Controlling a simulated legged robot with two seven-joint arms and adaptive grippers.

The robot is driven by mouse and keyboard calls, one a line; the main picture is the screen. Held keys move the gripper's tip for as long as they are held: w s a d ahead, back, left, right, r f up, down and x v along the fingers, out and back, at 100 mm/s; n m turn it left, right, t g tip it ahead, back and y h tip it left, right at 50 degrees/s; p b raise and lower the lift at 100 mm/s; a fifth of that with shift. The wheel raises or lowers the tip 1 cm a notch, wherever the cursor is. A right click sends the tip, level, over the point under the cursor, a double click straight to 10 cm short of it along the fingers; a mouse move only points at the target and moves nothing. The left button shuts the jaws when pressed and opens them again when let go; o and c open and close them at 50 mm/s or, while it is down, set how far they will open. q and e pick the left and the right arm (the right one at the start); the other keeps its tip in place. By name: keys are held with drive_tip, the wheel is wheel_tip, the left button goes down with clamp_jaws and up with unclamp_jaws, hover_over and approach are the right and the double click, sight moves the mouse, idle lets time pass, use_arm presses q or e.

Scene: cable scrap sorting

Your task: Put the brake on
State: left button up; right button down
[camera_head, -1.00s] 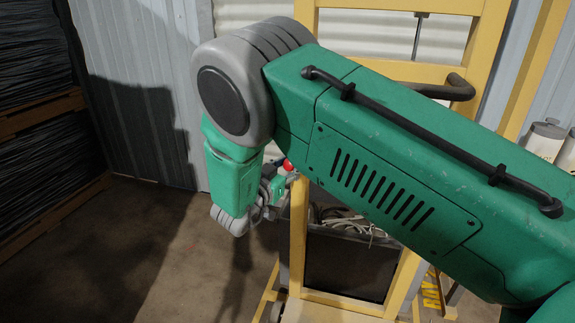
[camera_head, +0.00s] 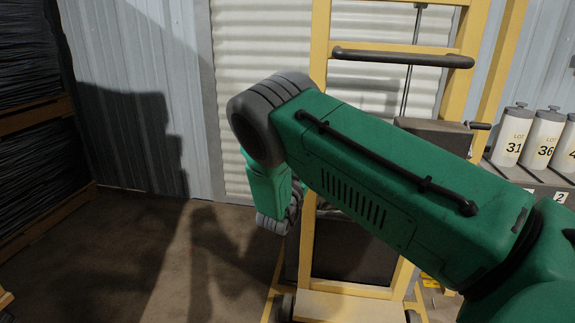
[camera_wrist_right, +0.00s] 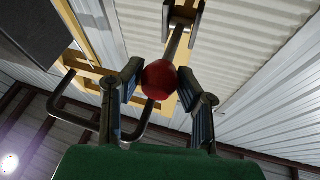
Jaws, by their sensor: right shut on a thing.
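A red ball knob (camera_wrist_right: 159,80) shows in the right wrist view, at the end of a metal rod (camera_wrist_right: 176,42) that runs up to a bracket. My right gripper (camera_wrist_right: 161,71) is shut on the knob, with one finger on each side of it. In the head view my green right arm reaches across from the right, in front of the yellow cart frame (camera_head: 320,150). The right gripper is mostly hidden behind its wrist there, and the knob cannot be seen. My left gripper is in neither view.
A dark push handle (camera_head: 400,58) crosses the upper frame; it also shows in the wrist view (camera_wrist_right: 62,98). White canisters (camera_head: 512,137) stand on a shelf at the right. Dark stacks (camera_head: 30,140) stand at the far left. The floor (camera_head: 150,260) between is clear.

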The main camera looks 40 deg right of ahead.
drive_tip(key=shift+w+d+f+t, duration=0.1)
drive_tip(key=shift+w+f+t, duration=0.1)
drive_tip(key=shift+w+t, duration=0.15)
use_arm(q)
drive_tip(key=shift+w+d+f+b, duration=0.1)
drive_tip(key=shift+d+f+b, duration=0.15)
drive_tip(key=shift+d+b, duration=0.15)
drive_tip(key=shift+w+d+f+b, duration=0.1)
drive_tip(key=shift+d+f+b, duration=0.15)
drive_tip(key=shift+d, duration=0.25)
use_arm(e)
drive_tip(key=f, duration=0.1)
drive_tip(key=w+d+f, duration=0.1)
drive_tip(key=d+f, duration=0.1)
drive_tip(key=f, duration=0.1)
drive_tip(key=shift+w+d, duration=0.2)
drive_tip(key=shift+d, duration=0.05)
drive_tip(key=shift+f, duration=0.1)
drive_tip(key=shift+f, duration=0.1)
drive_tip(key=c, duration=1.1)
unclamp_jaws()
drive_tip(key=shift+a, duration=0.1)
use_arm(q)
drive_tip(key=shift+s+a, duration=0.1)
use_arm(e)
drive_tip(key=shift+a+r, duration=0.1)
drive_tip(key=shift+r, duration=0.1)
